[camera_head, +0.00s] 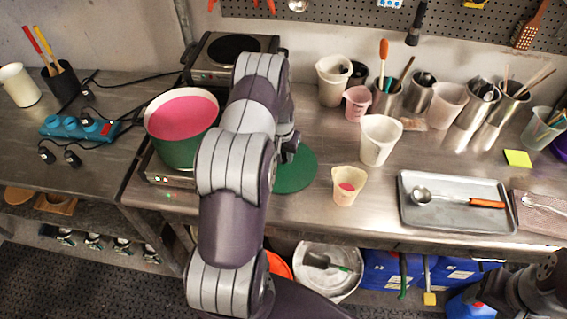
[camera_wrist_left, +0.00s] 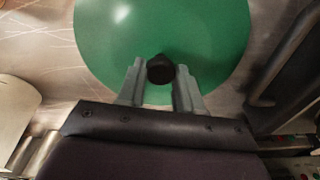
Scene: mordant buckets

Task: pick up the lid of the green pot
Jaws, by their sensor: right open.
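The green pot (camera_head: 176,150) stands open at the left, with pink liquid inside. Its flat round green lid (camera_head: 293,172) lies on the metal table right of the pot, partly hidden by my left arm. In the left wrist view the lid (camera_wrist_left: 110,40) fills the upper middle, with a round black knob (camera_wrist_left: 160,69) near its lower edge. My left gripper (camera_wrist_left: 160,75) has one grey finger on each side of the knob, close against it, and appears shut on it. Only a part of my right arm shows in the lower right corner of the head view; its gripper is not visible.
A cup with pink contents (camera_head: 349,186) and a white beaker (camera_head: 380,138) stand right of the lid. A metal tray (camera_head: 455,218) with a ladle lies further right. Hotplates (camera_head: 228,50) are behind and under the pot. Several tool containers line the back.

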